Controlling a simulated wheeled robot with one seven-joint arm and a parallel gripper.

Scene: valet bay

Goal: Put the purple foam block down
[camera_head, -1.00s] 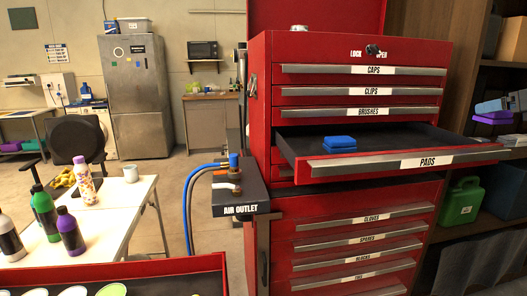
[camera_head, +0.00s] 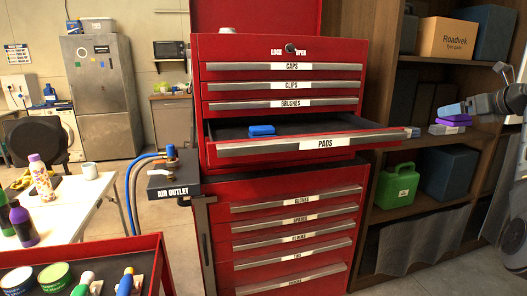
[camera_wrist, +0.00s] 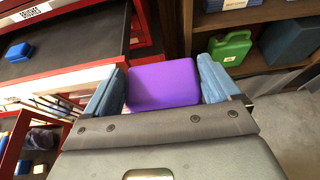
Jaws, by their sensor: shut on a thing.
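The purple foam block (camera_wrist: 163,84) sits between the two blue-grey fingers of my gripper (camera_wrist: 160,88) in the wrist view. My gripper is shut on it and holds it in the air. In the head view the purple block (camera_head: 454,120) shows small between the fingers at the right, to the right of the open drawer. The open drawer marked PADS (camera_head: 290,148) has a dark bottom with a blue block (camera_head: 262,130) lying on it, and much bare room beside it. The blue block also shows at the upper left of the wrist view (camera_wrist: 17,52).
The red cabinet (camera_head: 280,210) has several shut drawers above and below. A wooden shelf at the right holds a green can (camera_head: 397,186) and a cardboard box (camera_head: 446,38). A white table (camera_head: 72,205) and a red-edged cart (camera_head: 85,258) with bottles and tubs stand at the left.

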